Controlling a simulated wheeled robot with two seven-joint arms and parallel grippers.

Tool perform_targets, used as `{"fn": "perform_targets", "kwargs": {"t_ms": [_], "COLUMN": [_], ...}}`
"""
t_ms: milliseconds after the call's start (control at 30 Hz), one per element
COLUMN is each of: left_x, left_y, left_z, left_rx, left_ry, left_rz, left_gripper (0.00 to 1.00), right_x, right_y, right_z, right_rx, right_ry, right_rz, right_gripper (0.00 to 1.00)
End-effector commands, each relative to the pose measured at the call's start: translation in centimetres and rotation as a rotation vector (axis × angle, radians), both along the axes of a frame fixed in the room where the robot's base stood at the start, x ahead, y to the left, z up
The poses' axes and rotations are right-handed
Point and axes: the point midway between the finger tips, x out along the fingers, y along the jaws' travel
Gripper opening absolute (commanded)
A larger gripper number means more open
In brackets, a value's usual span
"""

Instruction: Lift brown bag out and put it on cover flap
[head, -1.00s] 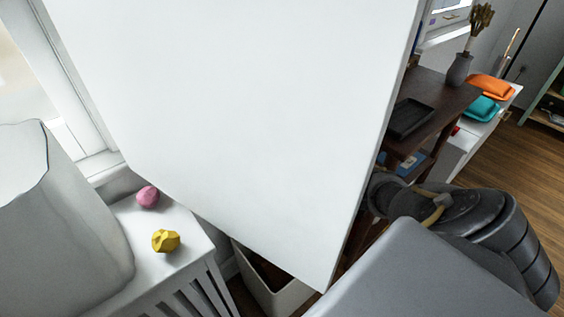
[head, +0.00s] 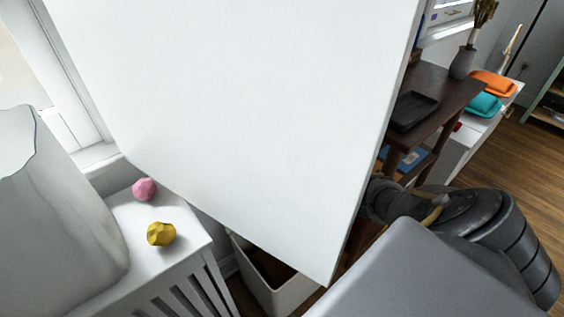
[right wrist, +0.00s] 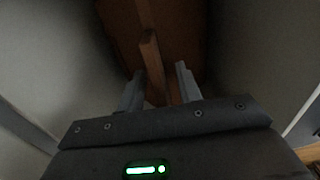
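A brown bag (head: 274,268) shows as a dark brown patch inside the white bin (head: 290,298), mostly hidden by a large white panel. In the right wrist view the brown bag (right wrist: 182,30) fills the bottom between grey bin walls, with a brown strap-like strip rising from it. My right gripper (right wrist: 160,88) is inside the bin, its two fingers apart on either side of the strip; I cannot tell whether they touch it. In the head view my right arm shows at the right, its gripper hidden. My left gripper is not in view. I cannot pick out the cover flap for certain.
The large white panel (head: 230,110) blocks the middle of the head view. A white slatted stand (head: 160,270) at the left holds a pink lump (head: 144,189), a yellow lump (head: 161,234) and a pale grey container (head: 60,220). A dark wood shelf (head: 445,85) stands behind my right arm.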

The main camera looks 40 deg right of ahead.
Motion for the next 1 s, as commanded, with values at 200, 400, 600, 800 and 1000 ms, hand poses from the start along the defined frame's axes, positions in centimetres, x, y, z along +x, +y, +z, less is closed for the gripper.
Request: {"fn": "perform_targets", "kwargs": {"t_ms": [200, 400, 600, 800, 1000], "left_x": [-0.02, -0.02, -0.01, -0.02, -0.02], "left_y": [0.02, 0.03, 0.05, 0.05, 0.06], "left_z": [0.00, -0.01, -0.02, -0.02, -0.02], "left_rx": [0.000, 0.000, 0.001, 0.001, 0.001], "left_ry": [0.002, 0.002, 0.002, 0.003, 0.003], "left_rz": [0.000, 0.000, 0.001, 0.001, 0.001], "left_gripper": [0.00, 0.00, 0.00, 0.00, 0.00], "right_x": [0.00, 0.00, 0.00, 0.01, 0.02], "right_y": [0.00, 0.00, -0.01, -0.02, -0.02], "right_z": [0.03, 0.04, 0.04, 0.05, 0.05], "right_rx": [0.000, 0.000, 0.000, 0.000, 0.000], "right_ry": [0.000, 0.000, 0.000, 0.000, 0.000], "right_rz": [0.000, 0.000, -0.001, -0.001, -0.001], "right_gripper": [0.21, 0.00, 0.00, 0.00, 0.00]}}
